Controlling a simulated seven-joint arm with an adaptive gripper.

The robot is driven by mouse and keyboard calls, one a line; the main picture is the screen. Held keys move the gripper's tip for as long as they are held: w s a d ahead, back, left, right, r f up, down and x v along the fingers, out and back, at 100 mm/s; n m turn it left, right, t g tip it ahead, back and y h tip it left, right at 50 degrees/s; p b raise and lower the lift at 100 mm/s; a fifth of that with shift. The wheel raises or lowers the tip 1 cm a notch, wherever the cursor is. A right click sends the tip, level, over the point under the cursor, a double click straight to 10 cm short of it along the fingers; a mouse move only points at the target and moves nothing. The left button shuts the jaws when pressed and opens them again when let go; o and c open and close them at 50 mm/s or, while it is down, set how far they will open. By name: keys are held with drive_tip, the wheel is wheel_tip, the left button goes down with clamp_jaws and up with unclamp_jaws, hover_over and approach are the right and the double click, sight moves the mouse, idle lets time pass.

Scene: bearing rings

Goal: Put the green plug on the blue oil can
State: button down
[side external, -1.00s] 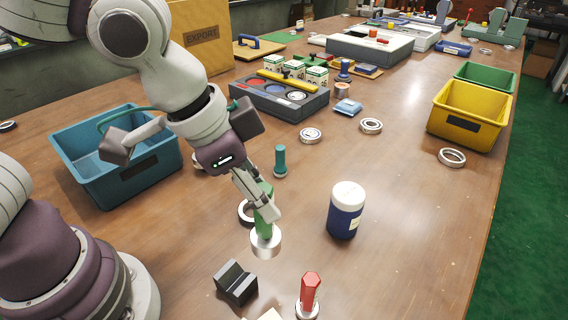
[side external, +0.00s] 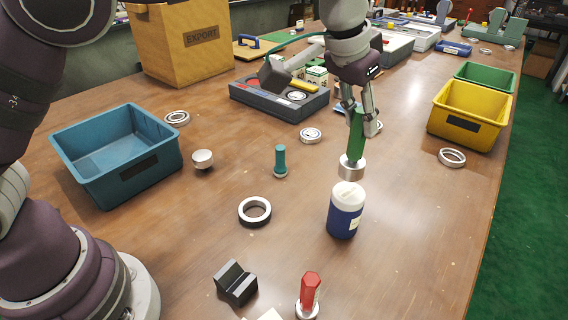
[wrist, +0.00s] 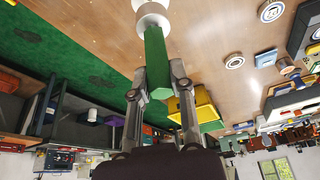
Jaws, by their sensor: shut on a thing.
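The green plug (side external: 357,135) has a green grip and a wide silver metal base (side external: 351,168). My gripper (side external: 358,112) is shut on its green grip and holds it nearly upright, base down. The blue oil can (side external: 343,222) stands upright on the table with a white top (side external: 347,194). In the side view the plug's base is just above the can's top; whether they touch I cannot tell. In the wrist view the green plug (wrist: 156,62) sits between my fingers (wrist: 157,78), and its base covers most of what lies beyond.
A dark ring (side external: 255,211), a teal-handled piece (side external: 280,160), a red-handled piece (side external: 309,293) and a black V-block (side external: 236,283) stand nearby. A blue bin (side external: 118,165) is at left, a yellow bin (side external: 470,110) at right. Table around the can is clear.

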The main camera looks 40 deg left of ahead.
sight(360, 141)
drive_tip(key=shift+w+d, duration=0.1)
drive_tip(key=shift+w, duration=0.15)
drive_tip(key=shift+f, duration=1.75)
drive_tip(key=shift+f, duration=0.1)
drive_tip(key=c, duration=1)
unclamp_jaws()
drive_tip(key=v, duration=1.2)
drive_tip(key=s+a+n, duration=0.2)
drive_tip(key=s+a, duration=0.4)
drive_tip(key=a, duration=0.4)
drive_tip(key=shift+n+t+y, duration=0.5)
drive_tip(key=shift+t+y, duration=0.1)
drive_tip(key=shift+t, duration=0.1)
drive_tip(key=s+a+f, duration=0.2)
drive_tip(key=s, duration=0.1)
drive_tip(key=s+a+f, duration=0.1)
drive_tip(key=s+f, duration=0.1)
drive_tip(key=s, duration=0.1)
drive_tip(key=s+a+f, duration=0.2)
drive_tip(key=s, duration=0.1)
drive_tip(key=shift+s+a+f, duration=0.25)
drive_tip(key=shift+a+f, duration=0.1)
drive_tip(key=shift+f, duration=0.05)
